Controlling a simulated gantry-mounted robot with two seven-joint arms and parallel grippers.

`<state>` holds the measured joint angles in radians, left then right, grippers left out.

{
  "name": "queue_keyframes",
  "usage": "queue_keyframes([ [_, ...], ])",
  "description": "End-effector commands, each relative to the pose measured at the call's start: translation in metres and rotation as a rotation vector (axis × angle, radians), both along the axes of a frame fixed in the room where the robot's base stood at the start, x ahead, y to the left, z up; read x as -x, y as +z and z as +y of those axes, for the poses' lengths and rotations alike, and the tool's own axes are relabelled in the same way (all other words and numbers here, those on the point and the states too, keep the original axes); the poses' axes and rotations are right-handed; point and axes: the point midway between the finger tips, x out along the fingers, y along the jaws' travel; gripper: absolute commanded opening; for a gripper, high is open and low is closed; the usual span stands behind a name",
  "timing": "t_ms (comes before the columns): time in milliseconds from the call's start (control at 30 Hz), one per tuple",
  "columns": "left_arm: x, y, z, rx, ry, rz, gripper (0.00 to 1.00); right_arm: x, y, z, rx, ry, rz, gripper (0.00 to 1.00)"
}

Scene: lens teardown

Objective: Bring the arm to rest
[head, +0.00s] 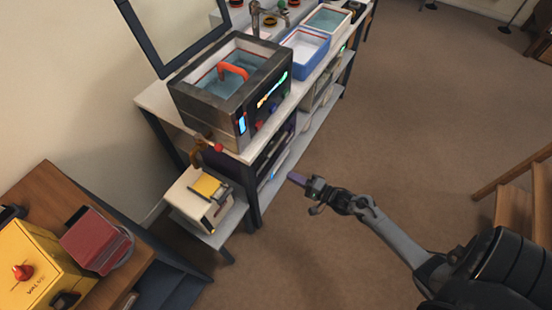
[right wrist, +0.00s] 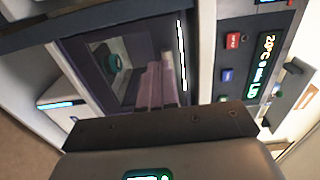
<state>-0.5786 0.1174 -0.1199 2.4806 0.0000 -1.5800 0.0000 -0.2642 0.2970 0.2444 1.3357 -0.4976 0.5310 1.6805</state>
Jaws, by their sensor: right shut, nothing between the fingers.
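My right gripper (head: 294,178) is held out over the floor, just in front of the workbench's lower shelves. Its purple fingers are shut with nothing between them. In the right wrist view the two closed fingers (right wrist: 160,72) point towards a dark cabinet (right wrist: 120,65) with a small window and a teal round thing behind it. I cannot tell if the fingertips touch it; in the head view they look apart from the bench. My left gripper is not in view.
A water-filled metal tank (head: 240,90) with a red handle stands on the bench, beside a blue-rimmed tray (head: 305,47). A white machine (head: 198,197) sits on a low shelf. A yellow box (head: 38,270) is at lower left, wooden steps (head: 508,205) at right. The middle floor is clear.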

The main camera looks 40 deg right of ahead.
Motion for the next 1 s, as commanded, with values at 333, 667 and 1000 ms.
queue_keyframes([
  [333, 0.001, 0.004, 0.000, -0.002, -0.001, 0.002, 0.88, 0.037, -0.017, 0.025, -0.028, 0.027, 0.048, 0.00],
  [667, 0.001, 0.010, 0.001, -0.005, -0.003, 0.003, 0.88, 0.044, 0.039, 0.145, 0.289, 0.096, 0.136, 0.00],
  [1000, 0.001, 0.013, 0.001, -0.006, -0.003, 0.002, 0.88, 0.079, 0.100, 0.180, 0.941, 0.225, 0.395, 0.00],
])
